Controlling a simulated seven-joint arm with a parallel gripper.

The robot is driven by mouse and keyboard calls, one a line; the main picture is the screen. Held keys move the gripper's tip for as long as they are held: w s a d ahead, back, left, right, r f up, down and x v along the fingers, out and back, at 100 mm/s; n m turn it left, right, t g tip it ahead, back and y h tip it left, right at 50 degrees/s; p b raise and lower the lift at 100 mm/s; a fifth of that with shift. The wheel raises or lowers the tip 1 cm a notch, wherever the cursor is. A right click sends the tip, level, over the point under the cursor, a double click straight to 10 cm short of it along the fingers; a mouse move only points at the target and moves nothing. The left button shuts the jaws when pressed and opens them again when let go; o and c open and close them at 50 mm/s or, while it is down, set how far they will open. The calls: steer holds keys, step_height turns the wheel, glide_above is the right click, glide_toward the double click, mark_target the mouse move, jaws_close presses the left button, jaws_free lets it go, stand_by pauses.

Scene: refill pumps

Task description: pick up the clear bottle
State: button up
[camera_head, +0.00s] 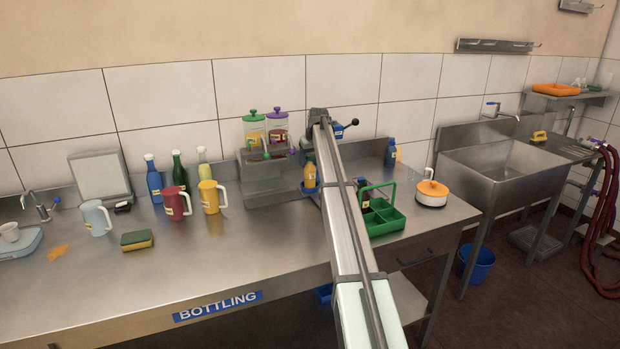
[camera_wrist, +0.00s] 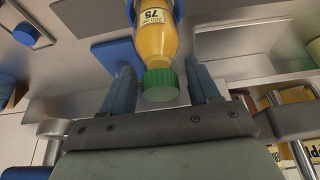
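In the wrist view, a see-through bottle (camera_wrist: 155,42) with amber contents, a white label and a green cap (camera_wrist: 160,84) stands between my gripper's fingers. My gripper (camera_wrist: 165,88) is open, with one blue finger on each side of the cap and gaps showing. A blue ring surrounds the bottle's far end. In the head view, an amber bottle (camera_head: 310,174) on a blue base, left of my arm, looks like the same one. My gripper is hidden there. A pale yellowish bottle (camera_head: 204,166) stands further left; I cannot tell which one counts as clear.
Two lidded dispensers (camera_head: 266,130) stand on a steel stand (camera_head: 270,180) left of my arm. Jugs (camera_head: 177,203) and other bottles are further left. The front middle of the steel bench (camera_head: 240,245) is clear.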

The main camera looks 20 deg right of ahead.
jaws_close()
stand_by(0.3)
stand_by(0.3)
